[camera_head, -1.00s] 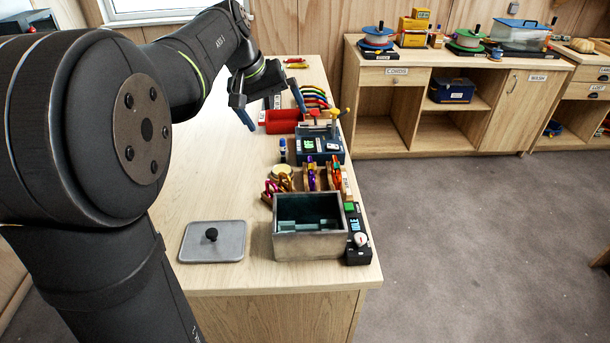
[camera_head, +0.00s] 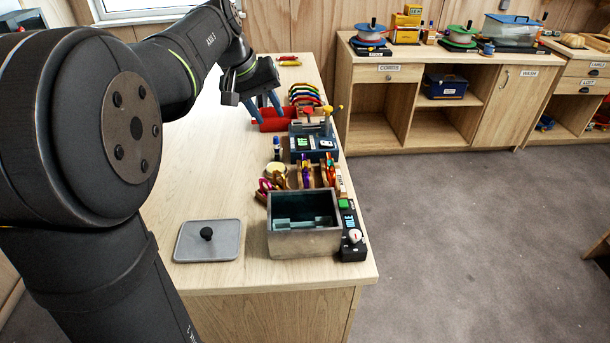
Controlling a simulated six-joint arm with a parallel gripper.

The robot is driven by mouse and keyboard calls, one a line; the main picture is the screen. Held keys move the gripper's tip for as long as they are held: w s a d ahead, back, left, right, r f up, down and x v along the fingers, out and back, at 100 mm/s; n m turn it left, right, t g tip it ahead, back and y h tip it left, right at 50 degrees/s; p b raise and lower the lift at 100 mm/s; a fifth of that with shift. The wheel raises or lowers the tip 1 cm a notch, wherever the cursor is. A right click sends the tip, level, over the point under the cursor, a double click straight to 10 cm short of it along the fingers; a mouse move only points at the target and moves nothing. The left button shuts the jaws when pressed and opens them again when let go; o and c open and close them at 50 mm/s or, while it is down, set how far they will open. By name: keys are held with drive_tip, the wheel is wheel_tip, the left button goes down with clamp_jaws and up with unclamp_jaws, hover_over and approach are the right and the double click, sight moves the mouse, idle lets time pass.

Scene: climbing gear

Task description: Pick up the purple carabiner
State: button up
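Among a cluster of small colored gear in the middle of the bench, a purple item (camera_head: 305,167), which looks like the purple carabiner, stands at a small wooden rack. Orange and red pieces are close beside it, and its exact outline is too small to tell. My gripper (camera_head: 271,118) is farther back along the bench, over the red tray, with its blue fingers pointing down. The fingers are apart with nothing visible between them. My gripper is well clear of the purple item.
A grey open box (camera_head: 304,244) stands at the front, with a black device (camera_head: 352,240) beside it and a grey lid (camera_head: 207,243) to its left. A blue device (camera_head: 313,145) and red tray (camera_head: 272,122) lie behind the gear. The bench's left side is clear.

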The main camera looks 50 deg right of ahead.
drive_tip(key=s+d+f+t, duration=0.3)
drive_tip(key=s+d+f, duration=0.1)
drive_tip(key=d+f, duration=0.1)
hover_over(304, 159)
drive_tip(key=s+a, duration=0.1)
drive_tip(key=a, duration=0.1)
wheel_tip(304, 159, down, 10)
drive_tip(key=shift+s, duration=0.1)
drive_tip(key=shift+x, duration=3.1)
drive_tip(key=shift+a, duration=0.1)
clamp_jaws()
